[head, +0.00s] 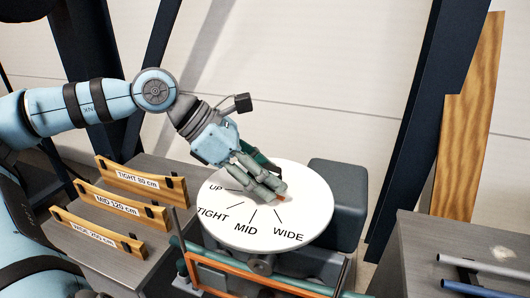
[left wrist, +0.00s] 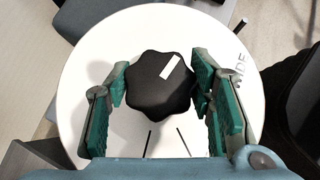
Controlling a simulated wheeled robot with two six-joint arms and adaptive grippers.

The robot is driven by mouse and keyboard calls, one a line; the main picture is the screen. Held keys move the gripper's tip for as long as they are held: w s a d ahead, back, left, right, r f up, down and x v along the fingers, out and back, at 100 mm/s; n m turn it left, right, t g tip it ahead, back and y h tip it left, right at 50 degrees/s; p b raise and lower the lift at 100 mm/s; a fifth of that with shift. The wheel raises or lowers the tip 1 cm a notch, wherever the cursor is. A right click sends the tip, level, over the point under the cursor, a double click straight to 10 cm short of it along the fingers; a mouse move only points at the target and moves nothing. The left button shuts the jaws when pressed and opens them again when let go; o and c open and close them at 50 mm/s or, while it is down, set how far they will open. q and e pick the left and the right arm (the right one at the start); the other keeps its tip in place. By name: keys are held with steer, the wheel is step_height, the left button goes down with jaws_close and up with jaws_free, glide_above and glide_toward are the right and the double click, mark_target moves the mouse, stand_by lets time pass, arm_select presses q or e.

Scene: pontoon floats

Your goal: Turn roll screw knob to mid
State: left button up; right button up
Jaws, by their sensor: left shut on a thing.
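The white round dial plate (head: 310,205) bears the labels UP, TIGHT, MID and WIDE, with black tick lines. In the left wrist view, the black lobed knob (left wrist: 150,92) sits at the plate's middle, with a white mark (left wrist: 171,68) pointing to the upper right. WIDE (left wrist: 239,70) reads sideways right of it. My left gripper (head: 262,188) reaches down over the plate from the upper left and hides the knob in the head view. Its green-padded fingers (left wrist: 162,92) are shut on the knob from both sides. My right gripper is not in view.
Labelled wooden boards, TIGHT 80 cm (head: 138,178), MID 120 cm (head: 117,206) and a lower one (head: 95,231), stand left of the dial. A grey box (head: 340,195) is behind it. An orange-and-green frame (head: 240,279) runs in front. A grey bench (head: 430,240) with rods stands right.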

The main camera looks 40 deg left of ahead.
arm_select(q)
steer(key=shift+r+m+g+h+p, duration=0.35)
steer(key=shift+m+g+h+p, duration=0.2)
steer(key=shift+m+p, duration=0.5)
steer(key=shift+a+f+m+g+h+p, duration=0.1)
steer(key=shift+f+m+g+h+p, duration=0.2)
steer(key=shift+m+g+p, duration=0.4)
steer(key=shift+w+m+g+h, duration=0.1)
steer(key=shift+m+g+h, duration=0.15)
steer(key=shift+m+g, duration=0.6)
steer(key=shift+f+m+g+b, duration=0.1)
steer(key=shift+m+g+b, duration=0.35)
steer(key=shift+m, duration=0.65)
steer(key=m+g+b, duration=0.1)
steer(key=m+g, duration=0.3)
steer(key=m, duration=0.1)
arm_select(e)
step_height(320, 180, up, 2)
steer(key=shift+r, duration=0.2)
arm_select(q)
steer(key=shift+m+b, duration=0.3)
steer(key=o, duration=1.2)
steer(key=shift+c, duration=0.2)
